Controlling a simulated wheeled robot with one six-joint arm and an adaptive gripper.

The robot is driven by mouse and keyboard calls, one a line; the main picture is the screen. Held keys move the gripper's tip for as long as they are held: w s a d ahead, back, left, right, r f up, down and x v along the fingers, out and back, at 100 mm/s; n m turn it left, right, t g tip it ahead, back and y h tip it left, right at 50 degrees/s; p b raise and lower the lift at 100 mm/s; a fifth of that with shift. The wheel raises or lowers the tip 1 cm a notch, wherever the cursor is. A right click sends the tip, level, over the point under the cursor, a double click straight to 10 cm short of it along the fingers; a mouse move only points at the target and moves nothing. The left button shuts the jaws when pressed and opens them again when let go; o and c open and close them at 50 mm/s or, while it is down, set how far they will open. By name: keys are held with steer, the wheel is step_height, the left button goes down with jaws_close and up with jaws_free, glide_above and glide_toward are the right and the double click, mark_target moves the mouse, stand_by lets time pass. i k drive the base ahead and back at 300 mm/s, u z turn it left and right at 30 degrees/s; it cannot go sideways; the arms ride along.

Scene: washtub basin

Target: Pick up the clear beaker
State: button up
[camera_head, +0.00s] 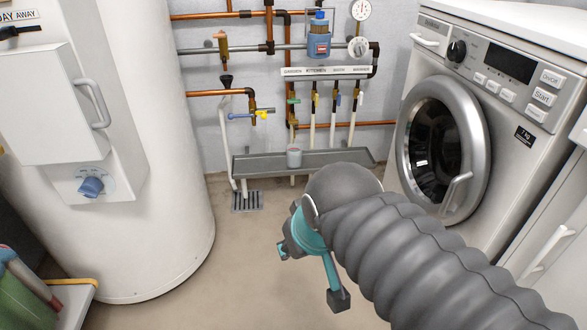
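My gripper (311,276), teal with dark tips, points downward in front of the tray. It is nearer the camera and lower in the picture than the cup, clear of it. Its fingers are spread apart with nothing seen between them. My grey ribbed arm hides part of the gripper and the floor at right.
A white washing machine (515,140) stands at right, its round door closed. A large white tank (160,200) stands at left. Copper pipes and valves run along the wall above the tray. The floor (215,285) between is bare.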

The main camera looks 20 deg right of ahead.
mark_target(294, 150)
steer(key=k, duration=0.65)
steer(key=u, duration=0.7)
steer(key=i, duration=1.7)
steer(key=z, duration=0.8)
